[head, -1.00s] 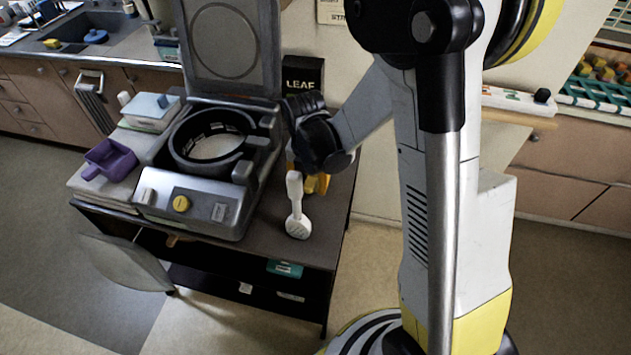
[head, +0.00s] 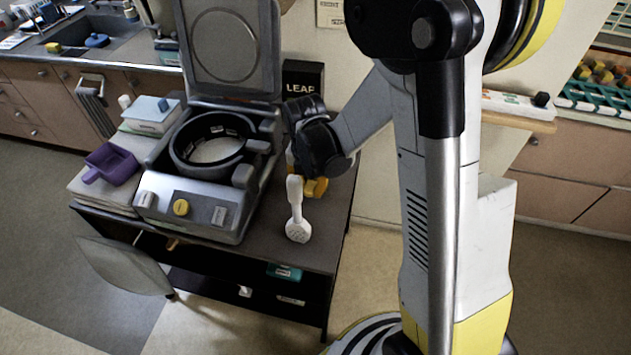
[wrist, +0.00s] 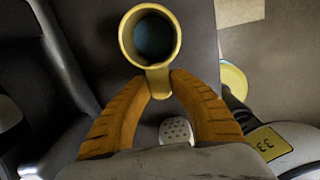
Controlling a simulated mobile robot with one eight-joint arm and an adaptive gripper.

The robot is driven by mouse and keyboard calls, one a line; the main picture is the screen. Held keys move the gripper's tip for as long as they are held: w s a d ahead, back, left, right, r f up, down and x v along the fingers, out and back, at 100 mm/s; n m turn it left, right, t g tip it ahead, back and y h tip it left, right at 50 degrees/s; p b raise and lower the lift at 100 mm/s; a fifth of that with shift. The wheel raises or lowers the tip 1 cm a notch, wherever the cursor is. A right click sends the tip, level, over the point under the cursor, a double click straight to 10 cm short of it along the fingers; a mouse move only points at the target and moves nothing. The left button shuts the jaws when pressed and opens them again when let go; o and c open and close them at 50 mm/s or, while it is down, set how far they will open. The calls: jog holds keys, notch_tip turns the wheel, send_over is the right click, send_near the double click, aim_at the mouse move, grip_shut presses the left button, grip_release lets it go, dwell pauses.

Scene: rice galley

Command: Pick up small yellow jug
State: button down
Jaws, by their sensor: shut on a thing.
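The small yellow jug (wrist: 127,52) shows in the wrist view at the top, seen from above into its dark inside. Its handle (wrist: 158,82) points toward my gripper (wrist: 158,95), and the orange fingers are shut on that handle. In the head view my gripper (head: 314,187) is over the right part of the cart top, beside the cooker. The jug is mostly hidden there behind my wrist. I cannot tell whether the jug still touches the cart top.
A white paddle (head: 297,215) stands close in front of my gripper. The open grey cooker (head: 205,190) is to the left, and a black LEAF box (head: 303,75) stands behind. A purple scoop (head: 110,163) lies at the cart's left.

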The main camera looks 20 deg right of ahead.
jog(key=shift+r, duration=0.15)
jog(key=shift+r+p, duration=1.4)
jog(key=shift+r, duration=0.45)
jog(key=c, duration=1.9)
grip_release()
grip_shut()
